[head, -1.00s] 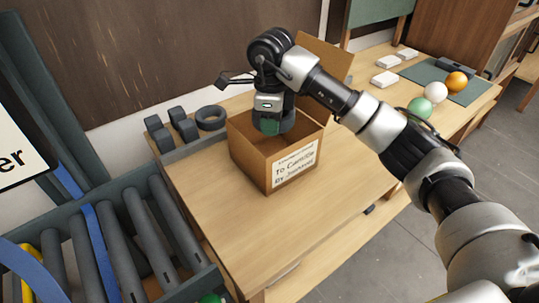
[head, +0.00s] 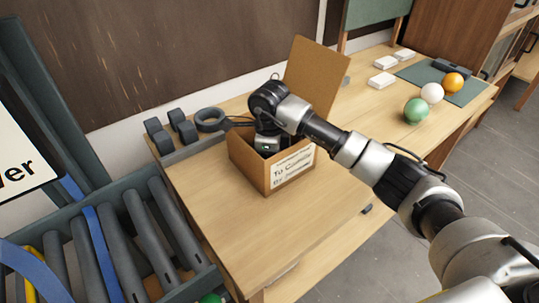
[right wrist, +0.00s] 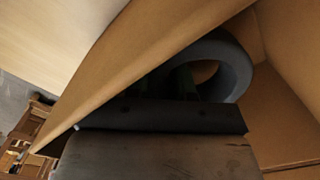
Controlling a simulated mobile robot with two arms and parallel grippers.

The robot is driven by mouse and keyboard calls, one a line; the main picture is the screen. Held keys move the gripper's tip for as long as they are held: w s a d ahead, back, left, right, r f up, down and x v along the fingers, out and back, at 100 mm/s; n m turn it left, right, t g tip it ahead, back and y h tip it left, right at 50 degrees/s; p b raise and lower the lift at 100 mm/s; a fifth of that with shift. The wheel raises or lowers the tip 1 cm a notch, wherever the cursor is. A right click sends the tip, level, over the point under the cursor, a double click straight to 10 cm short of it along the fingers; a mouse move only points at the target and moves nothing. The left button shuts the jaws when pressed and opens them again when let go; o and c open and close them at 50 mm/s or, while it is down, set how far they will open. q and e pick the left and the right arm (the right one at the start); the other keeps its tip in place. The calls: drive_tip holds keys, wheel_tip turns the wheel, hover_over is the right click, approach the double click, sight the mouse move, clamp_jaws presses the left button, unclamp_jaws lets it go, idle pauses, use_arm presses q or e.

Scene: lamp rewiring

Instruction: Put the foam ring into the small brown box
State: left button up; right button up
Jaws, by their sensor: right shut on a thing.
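The small brown box (head: 262,172) stands open on the wooden table in the head view, with a label on its front and a flap raised at the back. My right gripper (head: 267,146) reaches down into it from above; its fingertips are hidden by the box walls. In the right wrist view my right gripper (right wrist: 190,82) is shut on a dark grey foam ring (right wrist: 232,72), between the cardboard walls of the box (right wrist: 288,112). Whether the ring touches the box floor cannot be told. My left gripper is not in view.
Another dark ring (head: 211,119) and dark foam pieces (head: 160,138) lie left of the box. A green ball (head: 416,111), white ball (head: 432,93) and orange ball (head: 453,83) are at the right. A roller rack (head: 130,230) stands front left. The table front is clear.

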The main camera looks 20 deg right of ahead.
drive_tip(key=shift+f+b, duration=0.45)
drive_tip(key=shift+f, duration=0.15)
drive_tip(key=o, duration=0.9)
drive_tip(key=shift+r+p, duration=0.3)
drive_tip(key=shift+r, duration=0.05)
wheel_tip(320, 180, up, 13)
drive_tip(key=b, duration=0.1)
drive_tip(key=shift+f, duration=0.2)
